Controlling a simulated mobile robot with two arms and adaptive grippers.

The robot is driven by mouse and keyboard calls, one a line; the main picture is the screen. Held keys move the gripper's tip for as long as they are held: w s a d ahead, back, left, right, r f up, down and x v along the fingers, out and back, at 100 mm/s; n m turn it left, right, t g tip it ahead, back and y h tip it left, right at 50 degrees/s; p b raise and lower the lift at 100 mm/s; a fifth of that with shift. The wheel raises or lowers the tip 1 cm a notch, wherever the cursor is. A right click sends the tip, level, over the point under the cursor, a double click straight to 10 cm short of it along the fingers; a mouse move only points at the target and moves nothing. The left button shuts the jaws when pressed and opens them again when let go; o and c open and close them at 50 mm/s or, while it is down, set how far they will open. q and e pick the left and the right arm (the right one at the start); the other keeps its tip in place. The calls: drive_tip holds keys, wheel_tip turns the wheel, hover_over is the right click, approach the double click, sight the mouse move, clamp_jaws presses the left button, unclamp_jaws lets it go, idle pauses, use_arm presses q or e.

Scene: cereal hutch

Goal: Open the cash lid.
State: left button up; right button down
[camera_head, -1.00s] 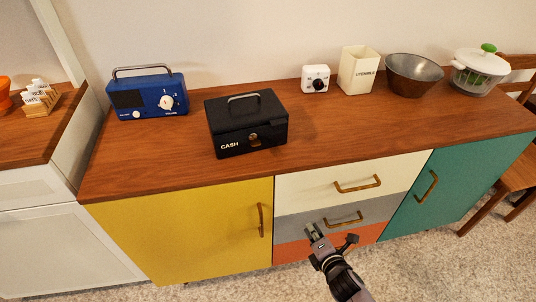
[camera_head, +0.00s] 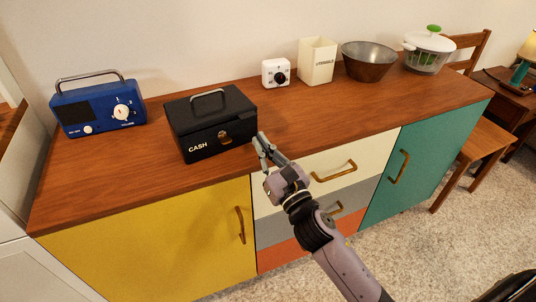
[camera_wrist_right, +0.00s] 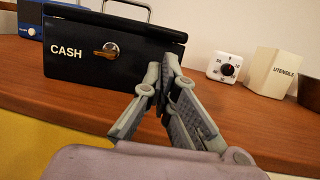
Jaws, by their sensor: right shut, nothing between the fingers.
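The black cash box (camera_head: 214,122) stands on the wooden sideboard top, its lid (camera_head: 205,101) closed with a metal handle (camera_head: 208,93) on it. Its front shows the word CASH and a brass latch (camera_head: 222,136). The box also shows in the right wrist view (camera_wrist_right: 85,58), with the latch (camera_wrist_right: 107,49) in plain sight. My right gripper (camera_head: 260,142) is shut and empty, just in front of the box's right front corner; in the right wrist view its fingertips (camera_wrist_right: 168,62) overlap the box's right end. Whether they touch it I cannot tell. My left gripper is not in view.
A blue radio (camera_head: 98,108) stands left of the box. A white timer (camera_head: 276,72), a utensils holder (camera_head: 317,61), a metal bowl (camera_head: 369,62) and a salad spinner (camera_head: 428,50) stand to the right.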

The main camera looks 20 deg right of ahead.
sight(246, 122)
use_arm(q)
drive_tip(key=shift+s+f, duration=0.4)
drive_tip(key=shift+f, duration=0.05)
use_arm(e)
drive_tip(key=shift+x, duration=2.15)
